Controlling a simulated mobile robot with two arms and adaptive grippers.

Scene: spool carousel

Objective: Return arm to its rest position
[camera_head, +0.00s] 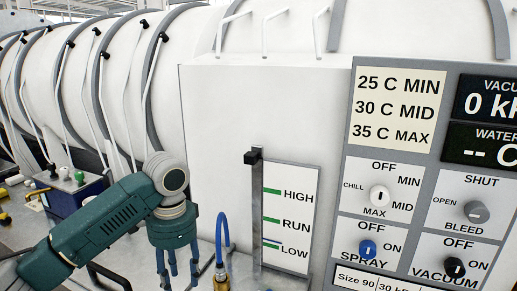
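My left arm comes in from the lower left, dark green with a grey joint. Its gripper (178,269) points down in front of the white machine, left of the level gauge. The blue-grey fingers hang apart with nothing seen between them, so it looks open. Their lowest ends are at or past the bottom edge of the picture. My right arm and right gripper are not in view.
A blue hose (222,232) with a brass fitting stands close right of the gripper. The gauge (290,225) and control panel (415,185) are farther right. A dark blue box (75,192) with knobs stands behind the arm.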

